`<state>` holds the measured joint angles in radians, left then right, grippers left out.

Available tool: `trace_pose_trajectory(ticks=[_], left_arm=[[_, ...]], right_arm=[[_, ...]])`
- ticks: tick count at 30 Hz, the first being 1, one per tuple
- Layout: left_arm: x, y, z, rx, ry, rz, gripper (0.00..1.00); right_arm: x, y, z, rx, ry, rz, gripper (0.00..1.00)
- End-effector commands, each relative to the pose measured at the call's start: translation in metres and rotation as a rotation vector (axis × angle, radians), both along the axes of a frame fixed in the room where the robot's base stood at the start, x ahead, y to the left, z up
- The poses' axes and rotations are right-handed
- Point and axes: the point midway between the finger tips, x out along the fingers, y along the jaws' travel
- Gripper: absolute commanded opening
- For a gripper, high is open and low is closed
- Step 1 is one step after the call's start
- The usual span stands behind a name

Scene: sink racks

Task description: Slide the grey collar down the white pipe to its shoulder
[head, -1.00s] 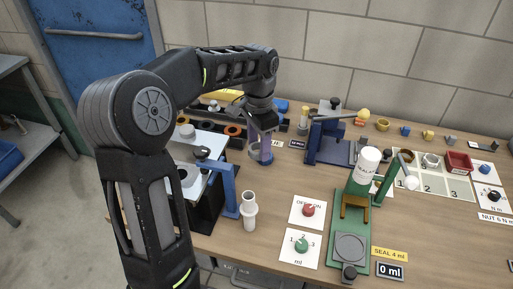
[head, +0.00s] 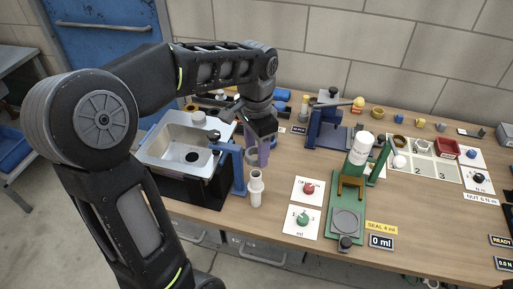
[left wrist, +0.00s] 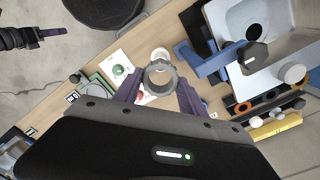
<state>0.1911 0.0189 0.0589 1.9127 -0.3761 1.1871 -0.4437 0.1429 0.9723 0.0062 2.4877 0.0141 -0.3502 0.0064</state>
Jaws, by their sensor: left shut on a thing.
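My left gripper (head: 262,143) is shut on the grey collar (left wrist: 160,78), a ring held between its purple fingertips in the left wrist view. The white pipe (head: 256,190) stands upright on the table in the head view, with a wider shoulder partway up. The held collar is above the pipe and appears apart from it. In the left wrist view the pipe's open top (left wrist: 160,53) shows just beyond the collar, so the two do not look lined up from there. My right gripper (left wrist: 45,32) seems to show at the upper left of that view, its jaws unclear.
A blue bracket (head: 237,168) and the sink (head: 180,140) stand close left of the pipe. Cards with a red knob (head: 308,188) and a green knob (head: 303,219) lie to its right. A green stand (head: 347,210) with a white bottle is further right.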

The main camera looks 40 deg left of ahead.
Motion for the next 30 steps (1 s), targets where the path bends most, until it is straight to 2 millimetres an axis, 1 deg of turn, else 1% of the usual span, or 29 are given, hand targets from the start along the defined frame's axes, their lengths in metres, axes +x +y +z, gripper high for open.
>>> trace_pose_trajectory(ticks=[15, 20, 30], left_arm=[[0.0, 0.0, -0.038, 0.0, 0.0, 0.0, 0.1], [0.0, 0.0, -0.043, 0.0, 0.0, 0.0, 0.1], [0.0, 0.0, -0.042, 0.0, 0.0, 0.0, 0.1]], right_arm=[[0.003, 0.002, -0.028, 0.008, -0.012, 0.002, 0.36], [0.004, 0.003, -0.031, 0.009, -0.014, 0.004, 0.36], [0.004, 0.003, -0.03, 0.009, -0.014, 0.004, 0.36]])
